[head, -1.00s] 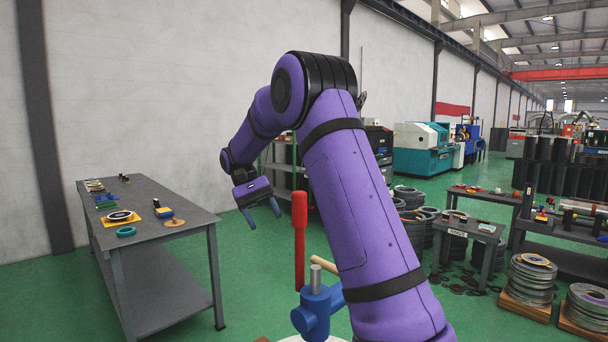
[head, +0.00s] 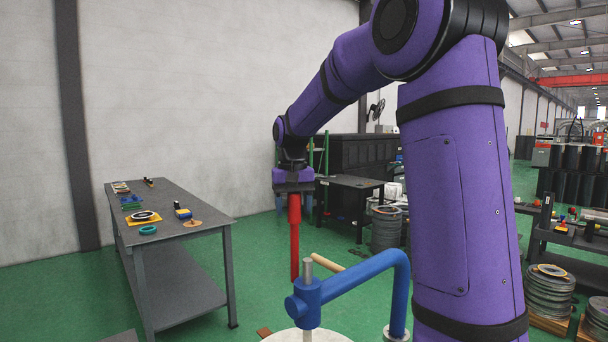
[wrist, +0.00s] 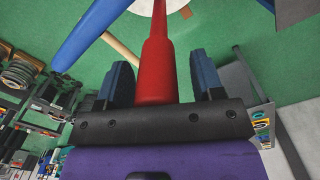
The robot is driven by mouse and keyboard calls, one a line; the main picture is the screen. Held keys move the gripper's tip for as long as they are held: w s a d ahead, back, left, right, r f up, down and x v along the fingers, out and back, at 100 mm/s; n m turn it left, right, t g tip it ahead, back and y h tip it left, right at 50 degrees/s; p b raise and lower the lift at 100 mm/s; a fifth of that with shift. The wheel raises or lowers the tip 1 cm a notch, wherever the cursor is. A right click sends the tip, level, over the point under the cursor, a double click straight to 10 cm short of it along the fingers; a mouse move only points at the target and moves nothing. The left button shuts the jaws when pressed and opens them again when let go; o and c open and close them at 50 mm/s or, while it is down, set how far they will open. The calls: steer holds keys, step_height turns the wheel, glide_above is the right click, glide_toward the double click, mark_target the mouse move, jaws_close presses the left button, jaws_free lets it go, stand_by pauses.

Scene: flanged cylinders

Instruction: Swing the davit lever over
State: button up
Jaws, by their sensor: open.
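The lever is an upright red bar (head: 295,245), thicker at its upper part, just behind the blue davit hub (head: 308,298) in the head view. How its lower end joins is not clear. A bent blue davit arm (head: 365,272) runs right from the hub. My gripper (head: 293,188) is over the top of the red bar, pointing down. In the wrist view the red bar (wrist: 156,60) stands between the two blue fingers of my gripper (wrist: 160,75), with gaps on both sides. The gripper is open around it, not closed on it.
A wooden rod (head: 327,262) and a grey pin (head: 308,266) are by the hub. A pale round base (head: 285,336) is below. A grey table (head: 205,212) with small parts stands left. Green floor (head: 265,262) between is clear.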

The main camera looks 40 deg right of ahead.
steer(key=r, duration=1.1)
steer(key=shift+s+a, duration=0.1)
steer(key=shift+s, duration=0.15)
steer(key=s+a+n+t, duration=0.1)
steer(key=s+a+t, duration=0.1)
steer(key=s+a, duration=0.4)
steer(key=shift+s+f+n, duration=0.3)
steer(key=shift+s+f, duration=0.15)
steer(key=shift+s, duration=1.1)
steer(key=shift+a, duration=0.1)
